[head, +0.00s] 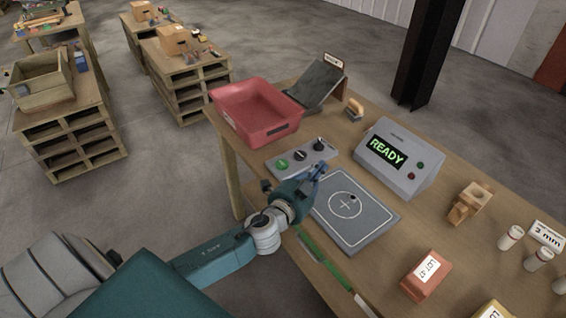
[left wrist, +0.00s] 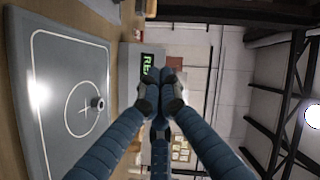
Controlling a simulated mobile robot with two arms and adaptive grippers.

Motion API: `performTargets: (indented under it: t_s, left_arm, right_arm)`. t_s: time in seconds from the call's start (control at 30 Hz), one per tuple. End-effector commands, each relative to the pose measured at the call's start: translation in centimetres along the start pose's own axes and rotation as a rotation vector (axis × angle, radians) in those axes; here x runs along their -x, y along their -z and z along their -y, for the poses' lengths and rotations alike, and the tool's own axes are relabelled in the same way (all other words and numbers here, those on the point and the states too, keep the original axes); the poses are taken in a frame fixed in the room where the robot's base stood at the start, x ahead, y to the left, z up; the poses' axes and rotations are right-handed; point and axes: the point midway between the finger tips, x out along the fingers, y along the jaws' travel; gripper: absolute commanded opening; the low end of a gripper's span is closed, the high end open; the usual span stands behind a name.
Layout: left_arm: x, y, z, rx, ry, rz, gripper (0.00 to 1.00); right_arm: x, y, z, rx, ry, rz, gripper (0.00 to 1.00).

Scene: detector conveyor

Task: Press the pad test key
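Any label naming the test key is too small to read. The grey pad (head: 374,236) with a white circle and cross lies to the strip's right; a small dark round piece (head: 352,197) sits on it. The pad also shows in the left wrist view (left wrist: 62,65). My left gripper (head: 320,170) is above the gap between strip and pad, its fingertips together and empty in the left wrist view (left wrist: 160,88). My right gripper is out of view.
A grey box (head: 410,186) with a lit READY display stands behind the pad. A red bin (head: 257,108) stands behind the strip. A green bar (head: 325,262) lies along the front edge. A red block (head: 427,275) and a wooden holder (head: 469,202) are at right.

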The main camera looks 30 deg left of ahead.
Motion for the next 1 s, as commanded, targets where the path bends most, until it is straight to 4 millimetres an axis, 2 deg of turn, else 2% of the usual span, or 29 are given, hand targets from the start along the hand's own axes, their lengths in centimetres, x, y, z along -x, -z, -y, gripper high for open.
performTargets:
  t_s: [0.03, 0.13, 0.2, 0.27, 0.37, 0.47, 0.6, 0.7, 0.8, 1.0]
  left_arm:
    - [-1.2, 1.8, 1.7, -0.086, 0.015, -0.081, 0.0]
    - [-3.1, 5.6, 3.7, -0.308, 0.01, -0.269, 0.0]
    - [-4.0, 7.0, 4.0, -0.476, -0.027, -0.376, 0.0]
    - [-4.7, 7.0, 4.0, -0.623, -0.08, -0.443, 0.0]
    - [-5.7, 4.6, 4.1, -0.868, -0.204, -0.499, 0.0]
    - [-6.4, -0.2, 5.1, -1.08, -0.355, -0.48, 0.0]
    - [-6.5, -6.3, 6.9, -1.231, -0.51, -0.407, 0.0]
    - [-6.3, -9.6, 8.4, -1.297, -0.591, -0.352, 0.0]
    - [-6.0, -12.0, 9.7, -1.336, -0.647, -0.307, 0.0]
    - [-5.7, -14.0, 10.8, -1.368, -0.695, -0.266, 0.0]
  right_arm:
    - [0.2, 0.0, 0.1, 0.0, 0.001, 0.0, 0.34]
    - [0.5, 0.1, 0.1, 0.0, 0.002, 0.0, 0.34]
    - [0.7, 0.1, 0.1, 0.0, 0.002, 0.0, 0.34]
    - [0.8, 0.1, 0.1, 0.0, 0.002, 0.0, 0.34]
    - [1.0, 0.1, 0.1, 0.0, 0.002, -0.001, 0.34]
    - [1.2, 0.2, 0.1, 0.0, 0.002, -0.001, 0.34]
    - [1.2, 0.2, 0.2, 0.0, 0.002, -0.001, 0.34]
    - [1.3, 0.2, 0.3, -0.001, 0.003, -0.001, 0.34]
    - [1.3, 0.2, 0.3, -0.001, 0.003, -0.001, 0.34]
    - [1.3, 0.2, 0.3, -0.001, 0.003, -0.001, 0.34]
